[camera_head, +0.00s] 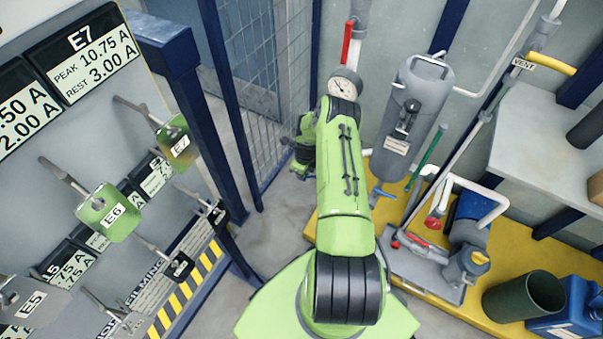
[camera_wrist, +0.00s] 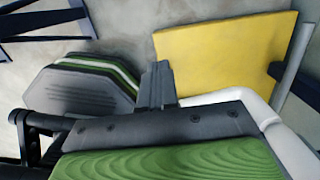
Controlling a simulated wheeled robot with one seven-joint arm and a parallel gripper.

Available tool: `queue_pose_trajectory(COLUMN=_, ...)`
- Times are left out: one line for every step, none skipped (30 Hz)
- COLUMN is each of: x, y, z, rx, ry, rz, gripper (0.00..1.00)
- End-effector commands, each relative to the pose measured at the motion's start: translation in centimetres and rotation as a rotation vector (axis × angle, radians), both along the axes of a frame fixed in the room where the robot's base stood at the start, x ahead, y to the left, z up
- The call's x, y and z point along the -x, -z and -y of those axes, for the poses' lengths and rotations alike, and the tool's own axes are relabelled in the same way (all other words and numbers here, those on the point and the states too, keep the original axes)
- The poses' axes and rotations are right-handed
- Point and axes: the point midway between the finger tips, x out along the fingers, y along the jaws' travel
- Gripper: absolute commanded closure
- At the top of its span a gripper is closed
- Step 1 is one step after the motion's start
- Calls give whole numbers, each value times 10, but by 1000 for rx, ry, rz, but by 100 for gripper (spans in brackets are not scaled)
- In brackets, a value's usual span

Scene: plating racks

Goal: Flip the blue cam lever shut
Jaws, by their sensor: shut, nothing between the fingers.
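A small blue lever (camera_head: 383,193) shows in the head view below the grey upright cylinder, just right of my raised arm. I cannot tell for sure that it is the cam lever, nor how far it is turned. My gripper (camera_wrist: 158,84) shows in the wrist view with its dark fingers together and nothing between them. No blue lever can be made out in the wrist view. In the head view my arm hides the gripper's fingertips, so their distance from the lever cannot be told.
A dark green bucket (camera_head: 523,296) and blue canister (camera_head: 567,310) are at lower right. The labelled rack panel (camera_head: 70,140) with hooks fills the left. A mesh fence (camera_head: 262,80) stands behind.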

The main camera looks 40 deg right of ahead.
Motion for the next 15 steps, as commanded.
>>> queue_pose_trajectory(x=0, y=0, z=0, rx=0, ry=0, rz=0, gripper=100)
queue_pose_trajectory(x=0, y=0, z=0, rx=0, ry=0, rz=0, gripper=100)
queue_pose_trajectory(x=0, y=0, z=0, rx=0, ry=0, rz=0, gripper=100)
queue_pose_trajectory(x=0, y=0, z=0, rx=0, ry=0, rz=0, gripper=100)
queue_pose_trajectory(x=0, y=0, z=0, rx=0, ry=0, rz=0, gripper=100)
queue_pose_trajectory(x=0, y=0, z=0, rx=0, ry=0, rz=0, gripper=100)
queue_pose_trajectory(x=0, y=0, z=0, rx=0, ry=0, rz=0, gripper=100)
queue_pose_trajectory(x=0, y=0, z=0, rx=0, ry=0, rz=0, gripper=100)
queue_pose_trajectory(x=0, y=0, z=0, rx=0, ry=0, rz=0, gripper=100)
queue_pose_trajectory(x=0, y=0, z=0, rx=0, ry=0, rz=0, gripper=100)
queue_pose_trajectory(x=0, y=0, z=0, rx=0, ry=0, rz=0, gripper=100)
queue_pose_trajectory(x=0, y=-1, z=0, rx=0, ry=0, rz=0, gripper=100)
queue_pose_trajectory(x=0, y=-1, z=0, rx=0, ry=0, rz=0, gripper=100)
queue_pose_trajectory(x=0, y=-2, z=0, rx=0, ry=0, rz=0, gripper=100)
queue_pose_trajectory(x=0, y=-4, z=0, rx=0, ry=0, rz=0, gripper=100)
